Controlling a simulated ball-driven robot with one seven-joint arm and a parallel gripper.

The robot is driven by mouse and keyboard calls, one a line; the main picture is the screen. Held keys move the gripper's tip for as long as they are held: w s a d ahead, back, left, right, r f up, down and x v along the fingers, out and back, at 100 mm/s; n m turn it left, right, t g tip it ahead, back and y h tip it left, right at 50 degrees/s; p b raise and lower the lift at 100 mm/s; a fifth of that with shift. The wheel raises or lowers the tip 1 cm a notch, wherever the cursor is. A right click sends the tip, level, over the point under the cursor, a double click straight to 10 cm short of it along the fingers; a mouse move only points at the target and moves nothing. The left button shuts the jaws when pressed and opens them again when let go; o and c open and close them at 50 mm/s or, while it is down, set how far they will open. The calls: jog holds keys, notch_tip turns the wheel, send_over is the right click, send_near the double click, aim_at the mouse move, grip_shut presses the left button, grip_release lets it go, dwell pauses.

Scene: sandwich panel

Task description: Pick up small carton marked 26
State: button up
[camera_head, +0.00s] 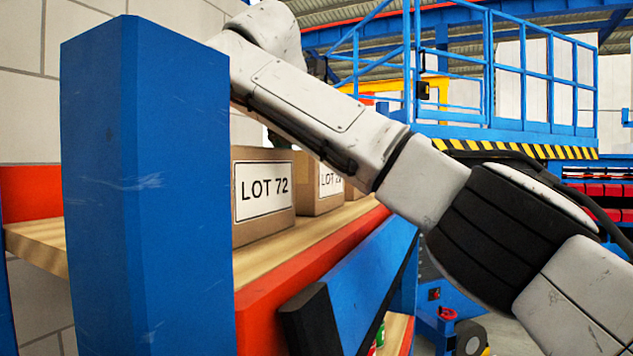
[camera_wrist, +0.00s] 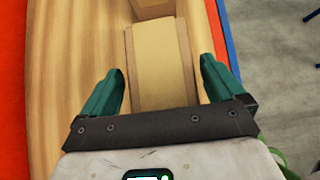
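In the wrist view my gripper (camera_wrist: 162,68) is open. Its two teal fingers stand on either side of a small tan carton (camera_wrist: 158,55), with a narrow gap showing at each side. No label on this carton shows in this view, so I cannot tell its number. In the head view a carton reads LOT 72 (camera_head: 263,190). A second carton (camera_head: 322,187) behind it has a partly hidden label that I cannot fully read. No label reading 26 is visible.
The cartons stand on a wooden shelf (camera_wrist: 75,50) with red edging (camera_head: 262,312). A thick blue post (camera_head: 148,200) stands in the left foreground. Another carton (camera_wrist: 152,8) lies just beyond the one between my fingers. Grey floor (camera_wrist: 275,60) shows right of the shelf.

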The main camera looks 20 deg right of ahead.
jog(key=shift+d, duration=0.15)
jog(key=shift+c, duration=1.4)
jog(key=c, duration=0.7)
jog(key=shift+c, duration=0.3)
jog(key=shift+r, duration=0.1)
